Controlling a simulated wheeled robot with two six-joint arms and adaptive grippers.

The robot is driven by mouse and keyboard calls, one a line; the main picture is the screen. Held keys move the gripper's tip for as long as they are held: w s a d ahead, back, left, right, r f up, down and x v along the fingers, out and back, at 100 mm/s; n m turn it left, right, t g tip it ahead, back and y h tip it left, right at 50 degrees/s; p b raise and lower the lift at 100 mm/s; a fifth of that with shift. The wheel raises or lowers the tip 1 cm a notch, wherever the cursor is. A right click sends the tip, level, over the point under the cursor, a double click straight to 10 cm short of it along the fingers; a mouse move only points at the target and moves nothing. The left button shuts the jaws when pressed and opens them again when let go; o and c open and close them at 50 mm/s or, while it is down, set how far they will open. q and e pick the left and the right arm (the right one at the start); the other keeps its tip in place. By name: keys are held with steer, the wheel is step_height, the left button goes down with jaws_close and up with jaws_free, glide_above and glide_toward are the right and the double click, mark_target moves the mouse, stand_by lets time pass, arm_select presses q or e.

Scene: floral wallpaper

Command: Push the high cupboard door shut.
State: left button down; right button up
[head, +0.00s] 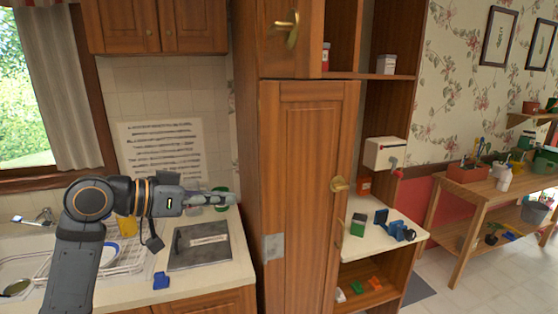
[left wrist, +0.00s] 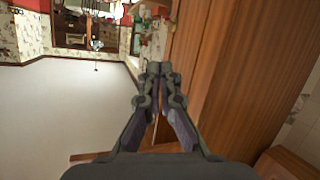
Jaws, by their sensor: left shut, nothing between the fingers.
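The tall wooden cupboard has an upper door (head: 270,55) with a brass handle (head: 288,28) and a lower door (head: 300,150) with another brass handle (head: 338,184). Shelves show to the right of both doors. The lower door looks ajar; I cannot tell how far the upper one stands open. My left gripper (head: 228,198) is over the counter, left of the lower door and below the upper one, apart from both. In the left wrist view its fingers (left wrist: 159,80) are together and empty, with wood panels (left wrist: 225,80) to the right. My right gripper is out of view.
A counter (head: 235,265) with a stove plate (head: 200,246), a dish rack (head: 125,258) and a blue block (head: 161,280) lies below my left arm. Wall cupboards (head: 155,25) hang above. A pull-out shelf (head: 360,243) carries small items.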

arm_select(q)
steer(key=s+r+m+g+h, duration=0.1)
steer(key=s+r+m+h, duration=0.3)
steer(key=r, duration=1.2)
steer(key=m+g+h, duration=0.2)
glide_toward(300, 75)
steer(key=p+x, duration=0.2)
steer(key=p, duration=0.1)
steer(key=p+x, duration=0.3)
steer(key=p, duration=0.1)
steer(key=shift+w+d+r, duration=0.1)
steer(key=shift+d+r, duration=0.15)
steer(key=shift+d, duration=0.05)
steer(key=shift+w+d+f, duration=0.15)
steer(key=shift+d, duration=0.5)
